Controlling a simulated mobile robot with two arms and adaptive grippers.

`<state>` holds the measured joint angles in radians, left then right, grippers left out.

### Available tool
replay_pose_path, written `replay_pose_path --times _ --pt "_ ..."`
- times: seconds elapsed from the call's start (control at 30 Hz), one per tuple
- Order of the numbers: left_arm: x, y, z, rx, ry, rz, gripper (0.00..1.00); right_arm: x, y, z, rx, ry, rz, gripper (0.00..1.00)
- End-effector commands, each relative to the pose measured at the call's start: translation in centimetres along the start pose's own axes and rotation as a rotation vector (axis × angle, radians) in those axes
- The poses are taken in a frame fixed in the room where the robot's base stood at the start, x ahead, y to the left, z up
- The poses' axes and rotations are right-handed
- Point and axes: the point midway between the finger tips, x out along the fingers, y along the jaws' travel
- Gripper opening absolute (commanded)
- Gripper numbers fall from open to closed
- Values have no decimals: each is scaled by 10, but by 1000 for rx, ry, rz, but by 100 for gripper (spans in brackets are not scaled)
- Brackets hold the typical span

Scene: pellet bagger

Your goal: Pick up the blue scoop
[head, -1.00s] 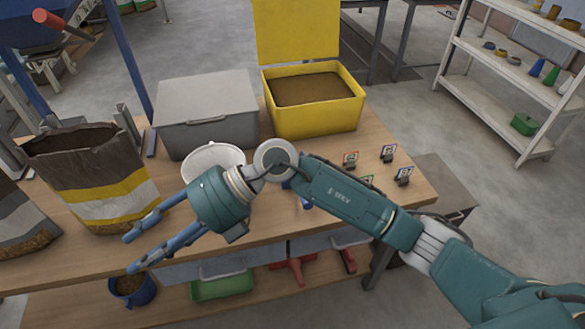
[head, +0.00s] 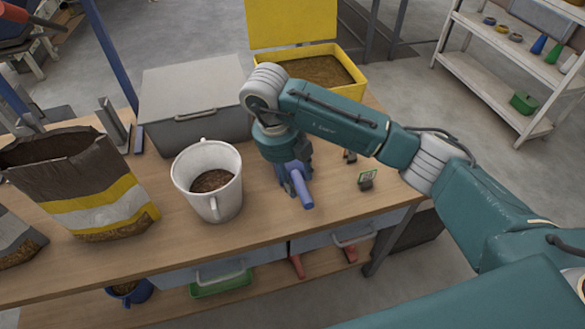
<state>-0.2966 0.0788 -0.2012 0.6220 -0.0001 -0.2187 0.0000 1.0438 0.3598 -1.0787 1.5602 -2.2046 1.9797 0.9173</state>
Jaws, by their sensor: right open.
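The blue scoop (head: 304,192) lies on the wooden bench, right of a white mug, with its handle towards the front edge. The rest of it is hidden under my right gripper. My right gripper (head: 290,180) points down over the scoop, its fingers low around or beside it and open. The fingers are a similar blue, so I cannot tell whether they touch the scoop. My left gripper is not in view.
The white mug (head: 207,184) with pellets stands close left of my gripper. Behind are a grey lidded box (head: 195,95) and an open yellow bin (head: 350,88). A pellet bag (head: 80,185) stands left. A small card holder (head: 367,180) stands right.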

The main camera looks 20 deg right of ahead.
Motion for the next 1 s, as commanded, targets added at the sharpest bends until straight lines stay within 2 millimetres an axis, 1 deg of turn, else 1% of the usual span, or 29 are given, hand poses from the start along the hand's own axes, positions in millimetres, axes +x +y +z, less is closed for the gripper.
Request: replay_pose_path --times 0.03,0.1,0.17,0.27,0.43,0.5,0.57,0.73,0.77,0.8,0.87,0.9,0.93,0.97,1.0 --pt "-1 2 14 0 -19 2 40 3 0 0 1 1 1 42" --pt "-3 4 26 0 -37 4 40 7 0 0 0 2 1 42" --pt "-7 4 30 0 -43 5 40 13 -2 0 1 4 0 42" --pt "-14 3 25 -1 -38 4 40 27 -4 2 1 5 0 42" --pt "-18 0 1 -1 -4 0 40 51 -4 3 -1 4 1 42" --pt "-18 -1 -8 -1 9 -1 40 56 -3 4 -1 1 1 42" --pt "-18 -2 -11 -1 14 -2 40 57 -3 4 -1 0 1 42" --pt "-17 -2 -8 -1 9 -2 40 58 -3 4 -1 -1 1 42" --pt "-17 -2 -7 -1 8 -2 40 58 -3 4 -1 -1 1 38" --pt "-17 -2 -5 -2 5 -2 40 57 -3 4 -1 0 1 30" --pt "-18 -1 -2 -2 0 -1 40 57 -3 4 -1 0 2 18" --pt "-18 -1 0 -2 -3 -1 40 57 -3 4 -1 0 2 10" --pt "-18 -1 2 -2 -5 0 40 57 -3 4 -1 -1 2 4" --pt "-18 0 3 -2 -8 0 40 57 -3 4 -1 -1 2 0" --pt "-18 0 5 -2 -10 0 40 57 -3 5 -1 -1 2 0"
